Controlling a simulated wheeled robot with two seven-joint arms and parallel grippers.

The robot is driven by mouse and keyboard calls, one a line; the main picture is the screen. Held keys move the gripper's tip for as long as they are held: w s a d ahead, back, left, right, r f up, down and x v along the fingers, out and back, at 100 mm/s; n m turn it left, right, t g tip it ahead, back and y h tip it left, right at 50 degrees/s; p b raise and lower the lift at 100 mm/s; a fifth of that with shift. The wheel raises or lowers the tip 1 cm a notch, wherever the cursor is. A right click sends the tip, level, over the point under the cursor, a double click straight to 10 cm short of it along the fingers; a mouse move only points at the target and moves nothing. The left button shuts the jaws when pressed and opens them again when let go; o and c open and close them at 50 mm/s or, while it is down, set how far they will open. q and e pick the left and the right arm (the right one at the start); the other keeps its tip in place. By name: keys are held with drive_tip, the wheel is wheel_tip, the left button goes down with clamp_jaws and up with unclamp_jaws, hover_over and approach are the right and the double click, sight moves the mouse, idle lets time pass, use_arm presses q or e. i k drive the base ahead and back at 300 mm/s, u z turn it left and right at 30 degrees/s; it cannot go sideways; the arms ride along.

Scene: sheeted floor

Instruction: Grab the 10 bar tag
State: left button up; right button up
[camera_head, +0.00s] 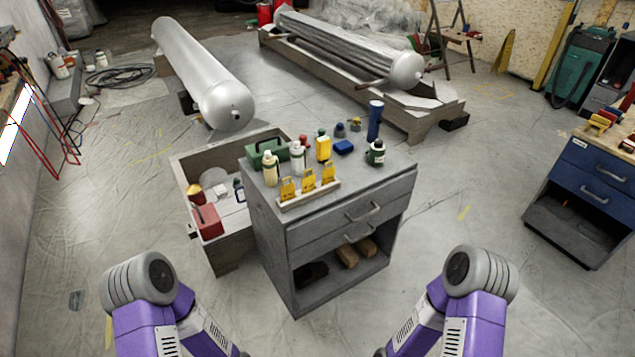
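Three yellow tags stand upright in a row in a pale holder (311,196) at the front left of the grey cabinet top: a left tag (288,190), a middle tag (308,181) and a right tag (328,175). Their markings are too small to read, so I cannot tell which one is the 10 bar tag. My two purple and grey arms show at the bottom, left and right, in front of the cabinet. Both grippers are outside the picture.
The grey cabinet (345,235) also bears bottles, a green case (266,152), a yellow container (323,147) and a tall blue cylinder (375,120). An open crate (218,248) adjoins its left side. A blue drawer unit (590,185) stands right. Floor between is clear.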

sight(308, 183)
drive_tip(key=z, duration=1.5)
drive_tip(key=i, duration=1.4)
drive_tip(key=u, duration=1.95)
